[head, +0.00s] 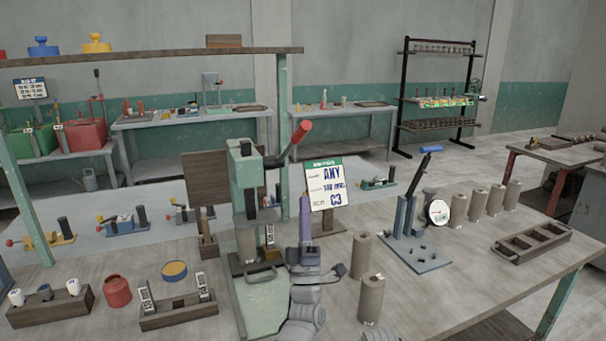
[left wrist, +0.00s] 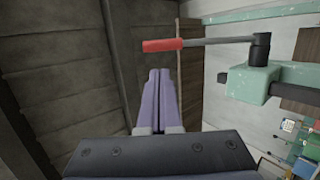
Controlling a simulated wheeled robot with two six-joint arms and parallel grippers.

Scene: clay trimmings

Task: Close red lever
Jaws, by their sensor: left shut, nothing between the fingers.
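The red lever (head: 290,141) is a dark rod with a red grip, slanting up to the right from the head of a green press (head: 246,190) on the table. In the left wrist view the red grip (left wrist: 163,45) shows above the fingertips, with the rod running right to a black pivot on the green press head (left wrist: 250,85). My left gripper (head: 305,203) points upward, its purple fingers shut and empty, below the red grip and right of the press column. Its fingers also show in the left wrist view (left wrist: 158,75), apart from the grip. My right gripper is not in view.
A white sign (head: 328,186) stands just behind my left gripper. Clay cylinders (head: 372,298) stand to its right. A blue-handled press (head: 405,220) and a wooden tray (head: 533,243) are farther right. A red cup (head: 117,292) and wooden racks are at left.

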